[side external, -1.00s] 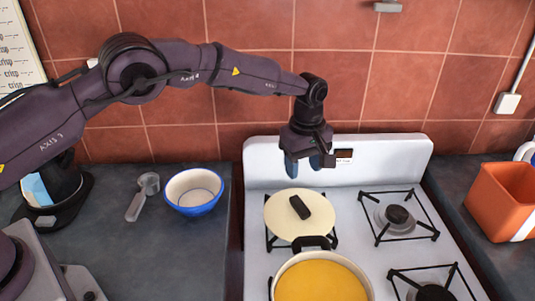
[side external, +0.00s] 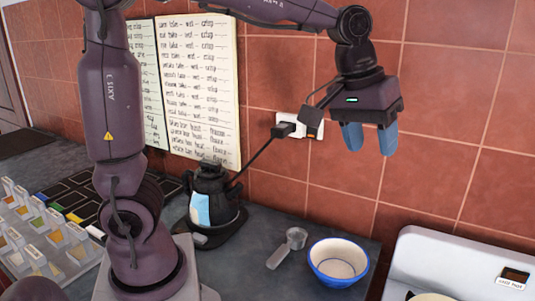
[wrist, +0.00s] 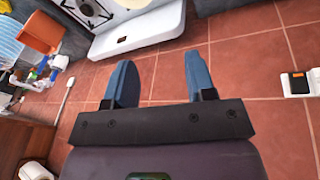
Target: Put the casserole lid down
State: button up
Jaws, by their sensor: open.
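The casserole lid is a cream disc with a dark handle. In the side external view only its edge (side external: 430,296) shows at the bottom right, with a bit of the handle. In the wrist view a pale round part of it (wrist: 130,3) shows at the top edge, on the stove behind the back panel. My gripper (side external: 370,148) hangs in the air in front of the tiled wall, with its blue fingers apart and nothing between them. The open fingers also show in the wrist view (wrist: 160,75), well apart from the lid. The casserole is out of view now.
The white stove back panel (side external: 450,262) stands at the right. A blue-rimmed bowl (side external: 338,262), a grey scoop (side external: 288,248) and a dark kettle (side external: 213,200) stand on the counter. An orange container (wrist: 41,32) shows in the wrist view.

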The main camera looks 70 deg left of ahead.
jog(key=s+a+f+m+t, duration=0.2)
jog(key=s+m, duration=0.3)
jog(key=s, duration=1.1)
jog(key=shift+s+a+f+y, duration=0.15)
jog(key=shift+s+a+y, duration=0.15)
jog(key=shift+a, duration=0.4)
